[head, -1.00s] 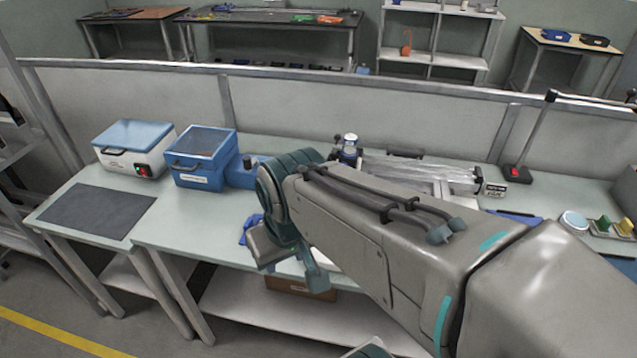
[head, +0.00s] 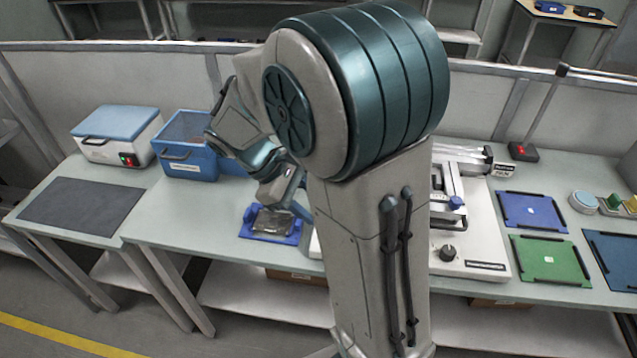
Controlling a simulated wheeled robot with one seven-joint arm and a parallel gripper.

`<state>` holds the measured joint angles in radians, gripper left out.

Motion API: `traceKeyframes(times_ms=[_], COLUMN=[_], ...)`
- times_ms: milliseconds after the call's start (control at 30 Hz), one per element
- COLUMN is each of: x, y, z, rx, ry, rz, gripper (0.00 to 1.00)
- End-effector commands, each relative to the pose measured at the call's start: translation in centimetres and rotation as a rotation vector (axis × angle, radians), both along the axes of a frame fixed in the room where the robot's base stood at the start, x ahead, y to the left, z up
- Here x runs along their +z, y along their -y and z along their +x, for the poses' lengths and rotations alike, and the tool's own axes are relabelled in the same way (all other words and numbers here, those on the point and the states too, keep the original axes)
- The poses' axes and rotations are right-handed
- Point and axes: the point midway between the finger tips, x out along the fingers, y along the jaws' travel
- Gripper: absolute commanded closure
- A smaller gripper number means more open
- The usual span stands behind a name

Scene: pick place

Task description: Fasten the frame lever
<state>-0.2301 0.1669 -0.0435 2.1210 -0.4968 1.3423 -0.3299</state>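A white bench machine (head: 470,262) with a metal frame on it stands right of my arm, and a black knob (head: 447,252) is on its front. A blue-tipped part (head: 456,203) shows on the frame and may be the frame lever; I cannot tell its position. My arm hides the machine's left and middle parts. My gripper (head: 291,204) points down at the left, away from the machine, just above or at a blue holder (head: 258,238) with a dark plate (head: 273,222) in it. I cannot tell whether it touches the plate or how its fingers stand.
A blue box (head: 186,160) and a white box with a blue lid (head: 115,135) stand at the back left, near a dark mat (head: 82,206). Blue (head: 531,211) and green (head: 550,259) boards lie right of the machine.

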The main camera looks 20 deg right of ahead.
Motion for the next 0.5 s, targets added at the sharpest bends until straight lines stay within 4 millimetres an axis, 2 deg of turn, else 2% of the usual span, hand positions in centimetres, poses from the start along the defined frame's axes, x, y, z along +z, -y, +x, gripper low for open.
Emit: traceKeyframes(times_ms=[33,267,500], x=[-1.1,-4.4,-8.3], y=[-0.1,-0.4,-2.1], z=[1.1,5.6,10.0], rx=[0.048,0.251,0.425], ry=[-0.065,-0.334,-0.586], rz=[-0.046,-0.267,-0.506], gripper=[0.61,0.61,0.61])
